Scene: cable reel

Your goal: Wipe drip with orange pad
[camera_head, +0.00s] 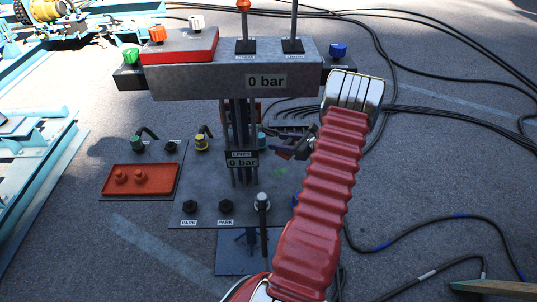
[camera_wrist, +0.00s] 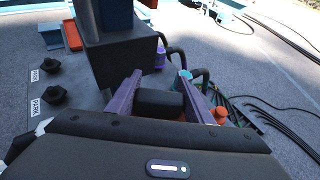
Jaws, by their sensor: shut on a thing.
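My gripper (camera_head: 286,151) is beside the column of the grey stand, above the grey base plate (camera_head: 205,178). In the wrist view its two purple fingers (camera_wrist: 160,82) close on a dark block (camera_wrist: 160,102). A little orange shows under the block's right side, so it looks like the orange pad with a dark back. In the head view a small orange edge (camera_head: 284,155) shows at the fingers. A faint green spot (camera_head: 280,171), probably the drip, lies on the plate just below the gripper. I cannot tell whether the pad touches the plate.
The stand's upper panel (camera_head: 180,82) carries levers, knobs and a "0 bar" display. Capped fittings (camera_head: 201,143) and black knobs (camera_head: 226,206) rise from the plate. A red tray (camera_head: 140,180) is at the left. Black cables (camera_head: 440,110) cross the ground at the right.

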